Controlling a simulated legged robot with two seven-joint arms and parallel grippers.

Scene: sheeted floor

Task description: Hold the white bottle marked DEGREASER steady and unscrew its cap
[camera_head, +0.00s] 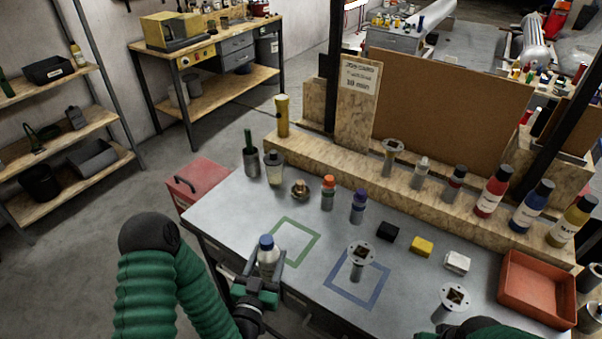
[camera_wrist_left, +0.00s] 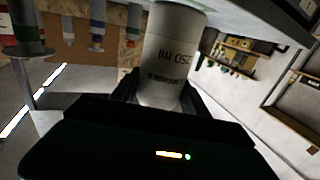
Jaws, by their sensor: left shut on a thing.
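A small white bottle (camera_head: 267,262) with a blue cap (camera_head: 266,242) stands upright at the front edge of the grey table, left of centre. In the left wrist view the white bottle (camera_wrist_left: 174,50) fills the space between the fingers, and part of its print reads "250 ml" upside down. The word DEGREASER cannot be read in either view. My left gripper (camera_head: 266,272) is shut around the bottle's body below the cap. The cap is on the bottle. Only a dark green part of my right arm shows at the bottom right; its gripper is out of view.
A green square outline (camera_head: 313,245) and a blue one (camera_head: 336,294) mark the tabletop (camera_head: 226,217). A metal post fixture (camera_head: 357,266) stands in the blue square. Small bottles, blocks and a red tray (camera_head: 538,290) occupy the back and right.

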